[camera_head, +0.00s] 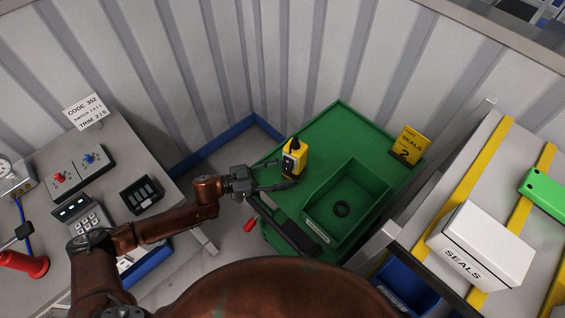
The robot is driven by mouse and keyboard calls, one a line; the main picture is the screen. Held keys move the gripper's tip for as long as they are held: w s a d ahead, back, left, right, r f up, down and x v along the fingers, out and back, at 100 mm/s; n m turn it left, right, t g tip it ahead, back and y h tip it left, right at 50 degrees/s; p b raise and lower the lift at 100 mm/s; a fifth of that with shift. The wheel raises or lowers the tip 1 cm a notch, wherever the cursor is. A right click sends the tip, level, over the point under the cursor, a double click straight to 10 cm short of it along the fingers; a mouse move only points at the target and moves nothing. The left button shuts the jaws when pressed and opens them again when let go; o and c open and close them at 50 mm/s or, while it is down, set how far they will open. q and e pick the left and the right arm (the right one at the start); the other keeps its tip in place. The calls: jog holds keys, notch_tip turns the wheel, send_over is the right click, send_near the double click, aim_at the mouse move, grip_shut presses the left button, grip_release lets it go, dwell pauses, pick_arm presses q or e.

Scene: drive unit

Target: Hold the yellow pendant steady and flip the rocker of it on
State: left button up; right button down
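The yellow pendant (296,160), with a dark front face and black top, stands on the green cart top (331,125) near its left side. My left gripper (286,172) reaches in from the left, with its fingers spread towards the pendant. One finger points at the pendant's left side and the other passes in front of its lower end. I cannot tell whether either finger touches it. The rocker is too small to make out, so its position cannot be told. My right gripper is not in view.
A yellow seals sign (410,143) stands at the cart's back right. A white seals box (481,245) is on the right bench. The left desk holds a keypad (84,215) and switch boxes.

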pick_arm(q)
grip_shut()
dwell(0.3)
jog(key=shift+o, duration=2.1)
grip_release()
